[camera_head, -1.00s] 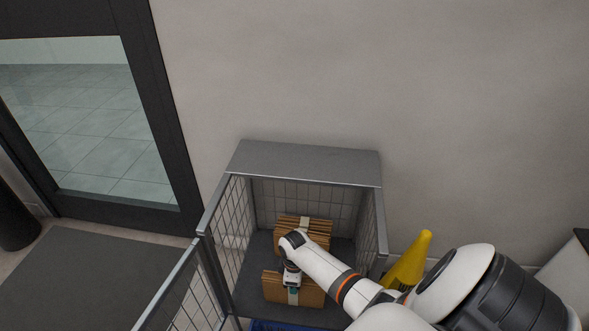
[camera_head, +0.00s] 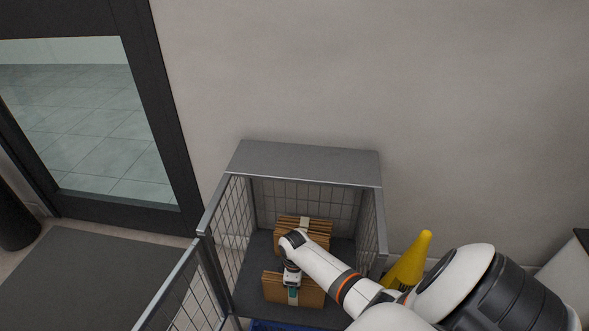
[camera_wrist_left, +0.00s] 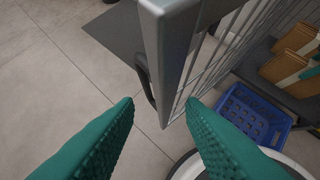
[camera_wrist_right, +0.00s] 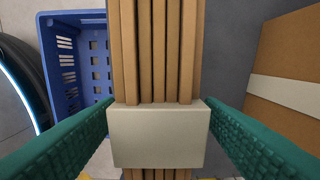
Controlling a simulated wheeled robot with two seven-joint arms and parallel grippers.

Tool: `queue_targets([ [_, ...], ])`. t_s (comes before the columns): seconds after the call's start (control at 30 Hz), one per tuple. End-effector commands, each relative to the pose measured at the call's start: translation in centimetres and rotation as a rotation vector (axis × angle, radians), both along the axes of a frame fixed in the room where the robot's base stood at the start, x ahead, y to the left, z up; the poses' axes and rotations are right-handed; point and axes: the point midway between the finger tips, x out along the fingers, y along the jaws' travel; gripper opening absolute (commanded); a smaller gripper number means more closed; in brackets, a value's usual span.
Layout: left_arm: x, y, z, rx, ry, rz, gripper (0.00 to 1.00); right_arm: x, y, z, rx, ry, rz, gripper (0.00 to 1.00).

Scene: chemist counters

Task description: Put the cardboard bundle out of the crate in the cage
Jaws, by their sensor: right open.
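Two banded cardboard bundles are on the cage floor: a rear one (camera_head: 318,224) and a front one (camera_head: 312,294). My right gripper (camera_head: 292,292) is at the front bundle. In the right wrist view, its fingers (camera_wrist_right: 160,112) are open on either side of that bundle's white band (camera_wrist_right: 158,140), with the bundle between them. The blue crate (camera_wrist_right: 74,60) is outside the cage front and looks empty; it also shows in the left wrist view (camera_wrist_left: 240,112). My left gripper (camera_wrist_left: 160,104) is open and empty near the cage door's edge. The cage (camera_head: 303,163) stands against the wall.
The mesh cage door (camera_head: 185,290) is swung open at the front left. A yellow cone (camera_head: 408,262) stands right of the cage. A dark mat (camera_head: 75,275) and a glass door (camera_head: 90,120) are at the left.

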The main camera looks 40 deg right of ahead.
Motion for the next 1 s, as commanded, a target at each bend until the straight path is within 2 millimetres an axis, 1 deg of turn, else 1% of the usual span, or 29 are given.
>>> queue_targets([
  [0.17, -3.0, 1.1, -0.8, 0.035, 0.167, 0.015, 0.36, 0.0, 0.0, 1.8, -0.001, -0.001, 0.001, 0.61],
  [0.3, -6.3, 2.0, -1.3, 0.07, 0.337, 0.029, 0.36, 0.0, 0.0, 3.3, -0.001, -0.001, 0.001, 0.61],
  [0.43, -6.3, 2.0, 0.5, 0.071, 0.34, 0.028, 0.36, 0.0, -0.1, 7.1, -0.002, -0.002, 0.003, 0.61],
  [0.5, -5.8, 1.9, -0.8, 0.072, 0.352, 0.027, 0.36, 0.0, -0.1, 8.6, -0.001, -0.002, 0.001, 0.61],
  [0.57, -5.5, 1.9, -1.6, 0.072, 0.355, 0.026, 0.36, 0.0, 0.0, 9.8, -0.001, -0.001, 0.002, 0.61],
  [0.6, -5.3, 1.8, -2.6, 0.072, 0.358, 0.025, 0.36, 0.0, 0.0, 10.0, 0.001, -0.001, 0.001, 0.61],
  [0.63, -5.2, 1.8, -3.1, 0.072, 0.361, 0.025, 0.36, 0.0, 0.0, 10.3, 0.0, 0.0, 0.001, 0.61],
  [0.8, -4.8, 1.7, -5.2, 0.073, 0.368, 0.023, 0.36, 0.0, 0.0, 11.5, 0.0, 0.0, 0.001, 0.61],
  [0.93, -4.7, 1.7, -5.8, 0.072, 0.371, 0.023, 0.36, -0.4, 0.5, 11.6, -0.001, -0.001, -0.004, 0.61],
  [0.97, -4.7, 1.7, -5.9, 0.072, 0.371, 0.023, 0.36, -0.8, 0.9, 11.6, -0.002, -0.004, -0.007, 0.61],
  [1.0, -4.7, 1.7, -6.0, 0.072, 0.37, 0.023, 0.36, -1.4, 1.7, 11.4, -0.002, -0.01, -0.016, 0.61],
])
